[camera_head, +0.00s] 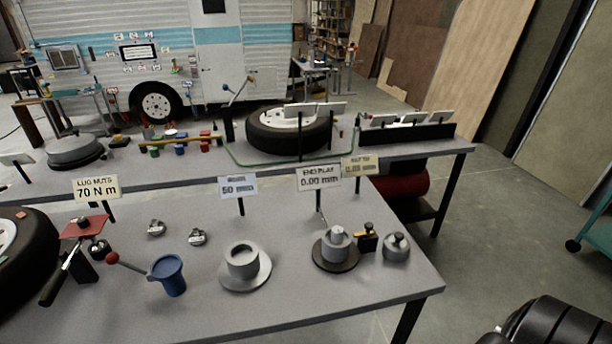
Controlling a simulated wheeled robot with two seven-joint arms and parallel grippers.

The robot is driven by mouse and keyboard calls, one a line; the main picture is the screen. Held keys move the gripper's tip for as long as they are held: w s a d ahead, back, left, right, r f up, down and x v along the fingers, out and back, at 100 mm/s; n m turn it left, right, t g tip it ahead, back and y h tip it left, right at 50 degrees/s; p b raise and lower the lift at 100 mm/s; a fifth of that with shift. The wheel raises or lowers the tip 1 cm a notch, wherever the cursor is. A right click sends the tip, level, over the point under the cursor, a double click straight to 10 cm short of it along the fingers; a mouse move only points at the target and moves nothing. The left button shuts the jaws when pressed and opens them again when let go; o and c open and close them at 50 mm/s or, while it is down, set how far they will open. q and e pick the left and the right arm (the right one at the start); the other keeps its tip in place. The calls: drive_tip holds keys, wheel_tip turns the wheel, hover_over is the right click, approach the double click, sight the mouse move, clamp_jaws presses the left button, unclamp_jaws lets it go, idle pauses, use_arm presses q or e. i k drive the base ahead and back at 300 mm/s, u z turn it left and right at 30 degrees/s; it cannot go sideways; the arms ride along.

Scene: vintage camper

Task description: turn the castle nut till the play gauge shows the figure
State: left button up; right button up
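A grey hub (334,254) stands on a dark round base near the right end of the front bench, with a smaller grey piece on top that looks like the castle nut (337,234). Its notches are too small to make out. The play gauge sign (318,178) above it reads END PLAY 0.00 mm. A cream sign (361,165) behind it seems to read NUT TO and a small mm figure, too blurred to be sure of. Neither of my grippers is in view.
A black block (368,241) with a yellow part and a round grey piece (396,248) stand right of the hub. A flanged grey cylinder (245,267), blue cup (168,275) and red-topped stand (84,227) are to its left. The bench's right front edge is clear.

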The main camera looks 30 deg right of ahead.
sight(337, 231)
drive_tip(key=z, duration=1.25)
